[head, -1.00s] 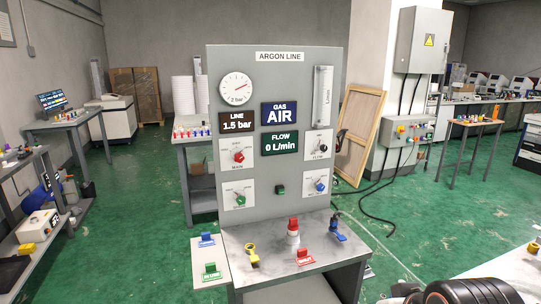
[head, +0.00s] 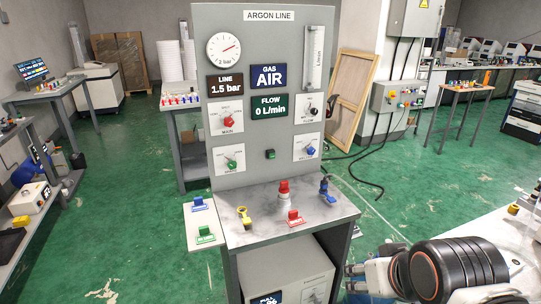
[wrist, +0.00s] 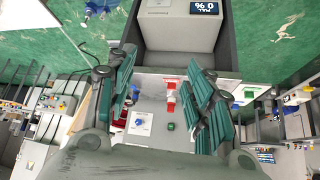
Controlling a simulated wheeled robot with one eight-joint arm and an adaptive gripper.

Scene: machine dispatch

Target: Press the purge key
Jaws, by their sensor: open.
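The grey ARGON LINE panel (head: 290,100) stands upright at the centre of the head view. A small green square key (head: 270,154) sits low on it between the lower dials; its label is too small to read, so I cannot confirm it as the purge key. The GAS display (head: 268,76) reads AIR and the FLOW display (head: 270,106) reads 0 L/min. In the wrist view my gripper (wrist: 160,70) is open and empty, its two teal fingers spread apart over the bench area. In the head view my arm is low at the right, apart from the panel.
The panel's ledge (head: 260,225) holds a red-topped fitting (head: 283,190), a blue valve (head: 325,188), a yellow ring-shaped piece (head: 243,215) and a red tag (head: 294,217). Blue and green tags sit on a side shelf. A white-topped table (head: 490,225) is at the right.

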